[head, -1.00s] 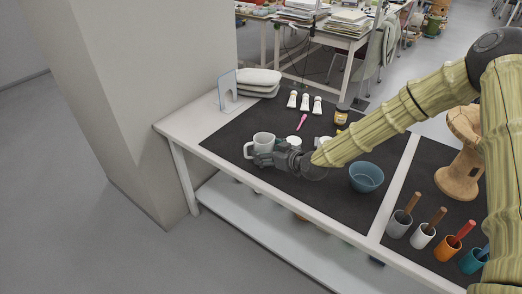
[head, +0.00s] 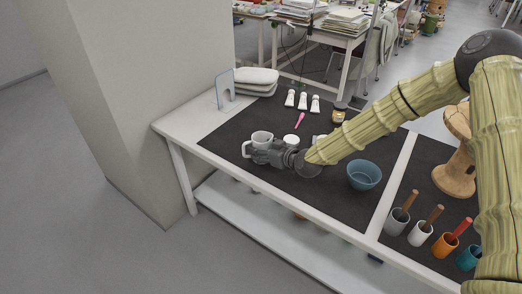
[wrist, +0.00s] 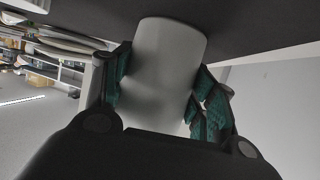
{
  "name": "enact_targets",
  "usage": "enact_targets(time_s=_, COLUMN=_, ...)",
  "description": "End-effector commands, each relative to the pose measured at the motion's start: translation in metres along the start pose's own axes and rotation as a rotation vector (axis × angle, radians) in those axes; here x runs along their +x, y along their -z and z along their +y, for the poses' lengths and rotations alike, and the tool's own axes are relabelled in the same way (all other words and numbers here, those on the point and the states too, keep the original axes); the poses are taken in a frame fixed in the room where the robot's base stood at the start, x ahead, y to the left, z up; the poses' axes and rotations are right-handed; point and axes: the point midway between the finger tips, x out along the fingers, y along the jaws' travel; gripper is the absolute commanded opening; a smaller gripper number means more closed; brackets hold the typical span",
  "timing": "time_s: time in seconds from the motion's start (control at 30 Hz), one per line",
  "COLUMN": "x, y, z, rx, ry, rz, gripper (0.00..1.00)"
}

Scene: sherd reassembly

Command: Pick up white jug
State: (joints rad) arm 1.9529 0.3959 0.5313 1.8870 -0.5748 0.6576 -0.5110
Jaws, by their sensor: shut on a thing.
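The white jug (head: 262,137) is at the left part of the dark mat on the table in the head view, with its handle towards the left. My gripper (head: 262,153) reaches it from the right and is shut on it. In the wrist view the jug's pale body (wrist: 168,65) lies between the teal finger pads of my gripper (wrist: 157,95), one on each side. The jug's lower part is partly hidden by my gripper in the head view. I cannot tell whether its base touches the mat.
A blue bowl (head: 364,175) stands to the right of my gripper. White tubes (head: 302,101), a pink tool (head: 299,120) and a jar (head: 339,113) lie behind. Several cups with handled tools (head: 419,233) and a wooden stand (head: 457,165) are at right. Bare mat (head: 330,210) lies in front.

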Motion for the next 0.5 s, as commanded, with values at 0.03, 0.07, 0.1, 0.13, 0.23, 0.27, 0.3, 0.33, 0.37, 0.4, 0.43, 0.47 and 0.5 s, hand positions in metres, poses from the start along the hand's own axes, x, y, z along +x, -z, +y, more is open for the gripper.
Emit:
enact_targets(time_s=0.03, x=0.000, y=0.001, z=0.000, rx=0.000, ry=0.000, rz=0.001, gripper=0.25)
enact_targets(time_s=0.07, x=0.000, y=0.001, z=0.000, rx=0.000, ry=0.000, rz=0.001, gripper=0.25)
enact_targets(time_s=0.1, x=0.000, y=0.001, z=0.000, rx=0.000, ry=0.000, rz=0.001, gripper=0.25)
enact_targets(time_s=0.13, x=0.000, y=0.001, z=0.000, rx=0.000, ry=0.000, rz=0.001, gripper=0.25)
enact_targets(time_s=0.23, x=-0.001, y=0.003, z=0.000, rx=0.000, ry=0.000, rz=0.001, gripper=0.25)
enact_targets(time_s=0.27, x=-0.001, y=0.004, z=0.000, rx=-0.001, ry=0.000, rz=0.001, gripper=0.25)
enact_targets(time_s=0.3, x=-0.002, y=0.005, z=0.000, rx=-0.001, ry=0.000, rz=0.001, gripper=0.25)
enact_targets(time_s=0.33, x=-0.002, y=0.006, z=0.000, rx=-0.001, ry=0.000, rz=0.001, gripper=0.25)
enact_targets(time_s=0.37, x=-0.003, y=0.007, z=0.000, rx=-0.001, ry=0.000, rz=0.001, gripper=0.25)
enact_targets(time_s=0.4, x=-0.003, y=0.009, z=0.000, rx=-0.001, ry=0.001, rz=0.001, gripper=0.25)
enact_targets(time_s=0.43, x=-0.004, y=0.011, z=0.000, rx=-0.001, ry=0.000, rz=0.001, gripper=0.25)
enact_targets(time_s=0.47, x=-0.005, y=0.013, z=0.000, rx=-0.001, ry=0.000, rz=0.002, gripper=0.25)
enact_targets(time_s=0.5, x=-0.006, y=0.015, z=0.000, rx=-0.001, ry=0.000, rz=0.002, gripper=0.25)
